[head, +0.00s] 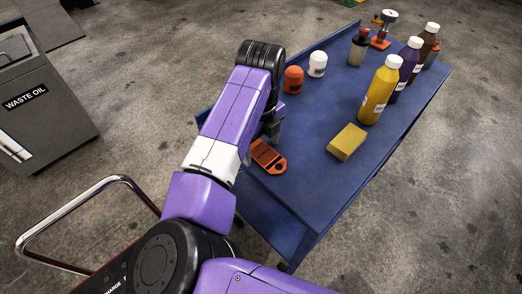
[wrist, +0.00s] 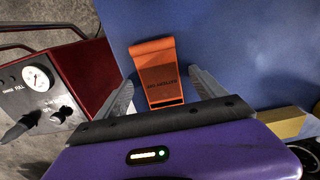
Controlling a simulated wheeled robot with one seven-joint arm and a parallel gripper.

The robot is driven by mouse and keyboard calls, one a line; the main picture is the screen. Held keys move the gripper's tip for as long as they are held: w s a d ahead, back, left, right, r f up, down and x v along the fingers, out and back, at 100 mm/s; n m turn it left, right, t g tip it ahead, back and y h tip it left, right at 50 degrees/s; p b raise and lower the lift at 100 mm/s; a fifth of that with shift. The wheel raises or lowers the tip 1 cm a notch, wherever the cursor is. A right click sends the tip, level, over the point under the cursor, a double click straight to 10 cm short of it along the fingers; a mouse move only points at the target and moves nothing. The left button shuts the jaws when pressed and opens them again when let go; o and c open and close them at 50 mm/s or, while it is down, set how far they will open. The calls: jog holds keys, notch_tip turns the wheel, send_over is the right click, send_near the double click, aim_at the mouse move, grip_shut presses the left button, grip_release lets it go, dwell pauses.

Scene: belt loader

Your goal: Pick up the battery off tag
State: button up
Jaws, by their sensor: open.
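The battery off tag (wrist: 157,66) is a flat orange piece with dark lettering, lying on the blue cart top. In the wrist view it lies between the two grey fingers of my gripper (wrist: 160,78), with a gap on either side. In the head view the orange tag (head: 267,157) lies near the cart's near left edge, partly hidden by my arm. My gripper (head: 273,126) points down beside it, mostly hidden behind the arm. My gripper is open and empty.
A yellow sponge-like block (head: 347,142) lies right of the tag. A red box with a gauge (wrist: 60,85) is at left.

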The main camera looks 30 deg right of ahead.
jog(key=c, duration=1.5)
jog(key=shift+o, duration=0.2)
jog(key=shift+r, duration=0.15)
